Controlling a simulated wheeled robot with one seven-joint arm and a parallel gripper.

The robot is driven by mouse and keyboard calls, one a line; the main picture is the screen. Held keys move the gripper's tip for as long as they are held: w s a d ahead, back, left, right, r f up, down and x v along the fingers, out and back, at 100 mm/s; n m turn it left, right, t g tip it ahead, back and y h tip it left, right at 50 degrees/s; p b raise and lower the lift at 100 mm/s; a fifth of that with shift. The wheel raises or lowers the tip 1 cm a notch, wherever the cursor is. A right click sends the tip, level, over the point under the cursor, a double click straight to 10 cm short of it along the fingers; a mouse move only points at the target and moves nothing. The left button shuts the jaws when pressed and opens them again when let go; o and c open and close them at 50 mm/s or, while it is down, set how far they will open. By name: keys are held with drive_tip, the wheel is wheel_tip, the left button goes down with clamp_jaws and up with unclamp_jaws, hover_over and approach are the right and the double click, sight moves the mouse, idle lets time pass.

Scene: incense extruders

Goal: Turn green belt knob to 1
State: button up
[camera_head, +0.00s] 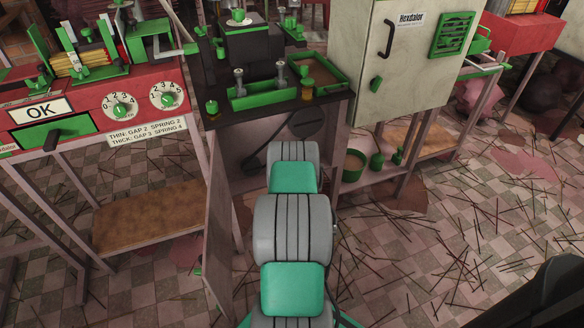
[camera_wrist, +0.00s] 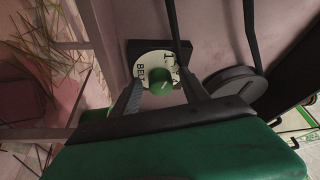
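The green belt knob (camera_wrist: 160,86) sits on a white dial marked "BELT" (camera_wrist: 148,60) on a dark square plate, in the upper middle of the wrist view. A 1 and other marks show on the dial, turned sideways. A pale pointer line shows on the knob, but I cannot tell exactly which mark it faces. My gripper (camera_wrist: 162,77) is open, with one dark finger on each side of the knob and gaps visible between. In the head view my arm hides the gripper and the knob.
A pulley wheel (camera_wrist: 229,85) with a belt stands just right of the knob. In the head view a red machine (camera_head: 75,100) with two numbered dials stands left, and a pale cabinet (camera_head: 400,60) stands right. Thin sticks litter the tiled floor (camera_head: 440,240).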

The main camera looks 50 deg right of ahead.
drive_tip(key=p+v, duration=0.1)
drive_tip(key=v, duration=0.6)
drive_tip(key=shift+s+a+p, duration=0.2)
drive_tip(key=shift+a+p, duration=0.1)
drive_tip(key=shift+a, duration=0.05)
